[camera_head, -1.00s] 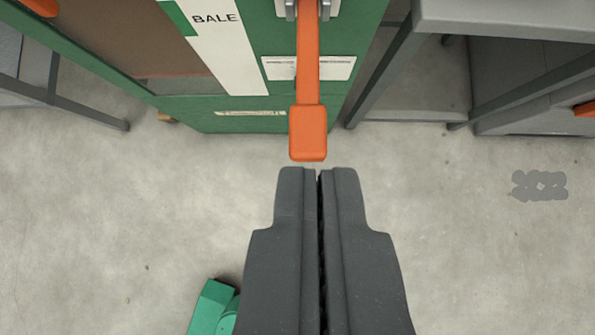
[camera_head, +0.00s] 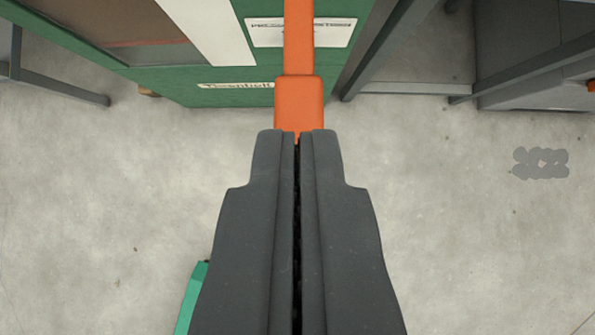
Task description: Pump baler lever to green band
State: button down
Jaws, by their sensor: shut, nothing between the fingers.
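The orange baler lever (camera_head: 299,95) runs down from the top of the picture and ends in a thicker block-shaped handle. It hangs in front of the green baler (camera_head: 185,82). My gripper (camera_head: 298,134) is shut with nothing between its dark fingers. Its fingertips overlap the lower end of the handle in the picture; I cannot tell whether they touch it. The white strip (camera_head: 212,28) on the baler shows only its lower part, and no green band is in view.
Grey metal frames (camera_head: 395,50) stand right of the baler, and another grey leg (camera_head: 60,88) stands at left. A green part (camera_head: 193,295) shows at lower left, partly hidden by my gripper.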

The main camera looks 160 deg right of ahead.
jog(key=b, duration=0.1)
send_over(297, 98)
jog(key=s, duration=0.1)
jog(key=f, duration=0.5)
jog(key=shift+s+d+f, duration=0.15)
jog(key=shift+d+f, duration=0.15)
jog(key=shift+f, duration=0.1)
jog(key=f, duration=0.3)
jog(key=shift+s+d+f+b, duration=0.1)
jog(key=shift+s+f+b, duration=0.15)
jog(key=shift+s+b, duration=0.1)
